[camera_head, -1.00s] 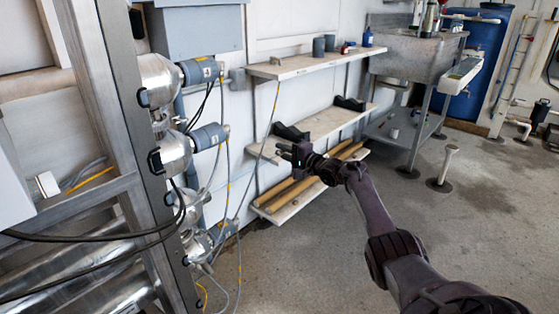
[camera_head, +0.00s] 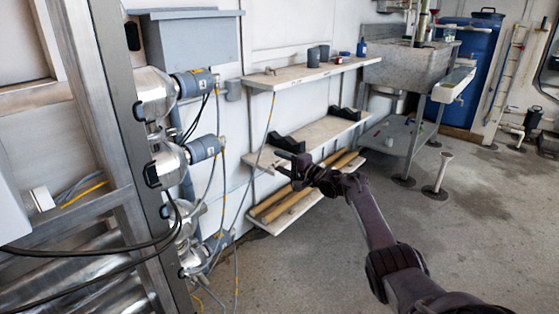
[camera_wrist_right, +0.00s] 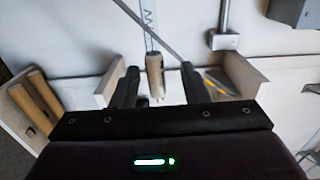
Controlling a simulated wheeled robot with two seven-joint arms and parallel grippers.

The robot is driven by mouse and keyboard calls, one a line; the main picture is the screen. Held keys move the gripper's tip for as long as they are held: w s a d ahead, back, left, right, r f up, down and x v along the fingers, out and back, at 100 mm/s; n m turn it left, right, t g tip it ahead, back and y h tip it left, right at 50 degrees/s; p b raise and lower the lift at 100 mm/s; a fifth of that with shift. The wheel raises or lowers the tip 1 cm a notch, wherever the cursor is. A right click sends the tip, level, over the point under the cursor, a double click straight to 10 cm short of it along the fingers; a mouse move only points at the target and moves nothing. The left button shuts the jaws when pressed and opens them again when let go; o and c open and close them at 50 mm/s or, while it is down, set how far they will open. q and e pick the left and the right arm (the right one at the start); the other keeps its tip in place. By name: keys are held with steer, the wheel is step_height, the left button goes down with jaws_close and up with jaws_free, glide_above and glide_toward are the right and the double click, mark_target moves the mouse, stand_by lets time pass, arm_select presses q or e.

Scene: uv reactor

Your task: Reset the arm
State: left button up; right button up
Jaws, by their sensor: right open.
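My right arm comes in from the lower right in the head view. Its gripper (camera_head: 287,164) is in front of the wall shelves, near the left ends of the lower boards. In the right wrist view the two dark fingers of the gripper (camera_wrist_right: 158,82) stand apart, and the gripper is open. A small tan peg-like thing shows between the fingers in that view; I cannot tell what it is, and nothing is visibly clamped. My left gripper is not in view.
A metal frame with reactor lamp ends (camera_head: 155,92) and hanging cables stands at the left. Wall shelves (camera_head: 305,72) hold small items, with wooden rollers (camera_head: 285,196) lowest. A sink (camera_head: 408,65) and blue barrel (camera_head: 470,65) stand at the back right. The grey floor (camera_head: 330,265) is largely clear.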

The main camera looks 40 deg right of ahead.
steer(key=s+d+p, duration=0.1)
steer(key=s+p, duration=0.2)
steer(key=s, duration=0.3)
steer(key=shift+s, duration=0.35)
